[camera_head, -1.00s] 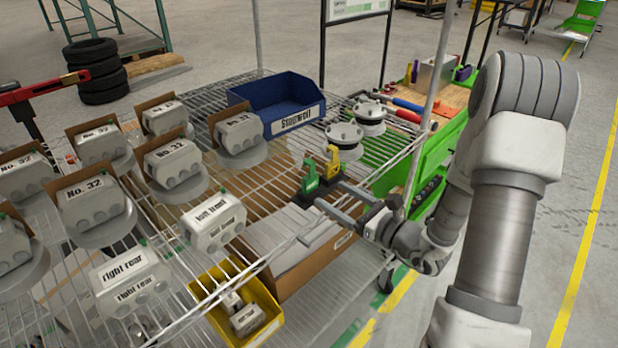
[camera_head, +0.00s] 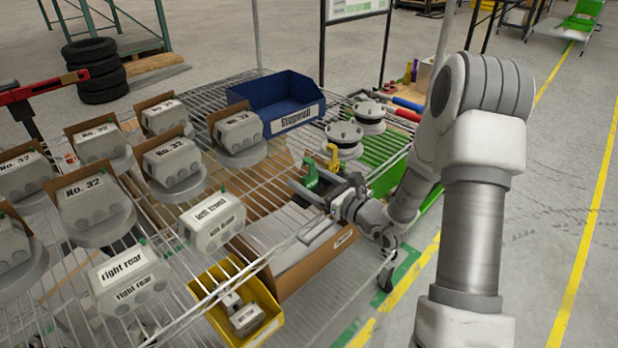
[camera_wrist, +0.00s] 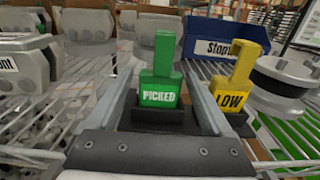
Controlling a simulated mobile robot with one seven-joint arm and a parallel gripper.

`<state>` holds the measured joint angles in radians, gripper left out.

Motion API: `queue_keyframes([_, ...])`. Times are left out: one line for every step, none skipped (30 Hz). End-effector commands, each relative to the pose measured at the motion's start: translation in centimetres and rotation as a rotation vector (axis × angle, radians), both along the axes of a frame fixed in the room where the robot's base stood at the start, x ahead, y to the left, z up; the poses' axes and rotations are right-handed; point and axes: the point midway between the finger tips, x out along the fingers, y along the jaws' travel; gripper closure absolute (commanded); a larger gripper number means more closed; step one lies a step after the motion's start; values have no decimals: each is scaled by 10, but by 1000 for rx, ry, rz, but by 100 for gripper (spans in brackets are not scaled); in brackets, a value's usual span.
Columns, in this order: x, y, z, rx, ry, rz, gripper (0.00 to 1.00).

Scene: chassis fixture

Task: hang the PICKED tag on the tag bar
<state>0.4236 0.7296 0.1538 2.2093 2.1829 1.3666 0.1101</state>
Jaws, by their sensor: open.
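The green PICKED tag (camera_wrist: 159,92) stands upright in a dark holder in the wrist view; it also shows in the head view (camera_head: 310,176). My gripper (camera_wrist: 157,72) is open, with one finger on each side of the PICKED tag. Whether either finger touches it, I cannot tell. In the head view my gripper (camera_head: 305,180) is low at the shelf's right side. A yellow LOW tag (camera_wrist: 231,97) stands just right of my right finger. I cannot clearly make out the tag bar; a thin pale bent rod (camera_head: 314,229) shows at the shelf front.
A blue bin (camera_head: 277,103) stands behind the tags, and round grey parts (camera_head: 344,136) stand beside it. A cardboard box (camera_head: 318,262) and a yellow bin (camera_head: 236,310) are at the front. Several labelled grey housings (camera_head: 212,222) fill the left of the wire shelf.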

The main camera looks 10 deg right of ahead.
Motion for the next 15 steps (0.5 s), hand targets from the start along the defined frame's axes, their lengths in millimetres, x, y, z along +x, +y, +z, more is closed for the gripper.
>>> queue_keyframes([0,0,0,0,0,0,15])
queue_keyframes([0,0,0,0,0,0,20])
queue_keyframes([0,0,0,0,0,0,28])
queue_keyframes([0,0,0,0,0,0,33])
queue_keyframes([0,0,0,0,0,0,38])
queue_keyframes([0,0,0,0,0,0,46])
queue_keyframes([0,0,0,0,0,0,51])
queue_keyframes([0,0,0,0,0,0,56])
queue_keyframes([0,0,0,0,0,0,64])
queue_keyframes([0,0,0,0,0,0,69])
queue_keyframes([0,0,0,0,0,0,74])
queue_keyframes([0,0,0,0,0,0,82])
queue_keyframes([0,0,0,0,0,0,83])
queue_keyframes([0,0,0,0,0,0,83])
queue_keyframes([0,0,0,0,0,0,83])
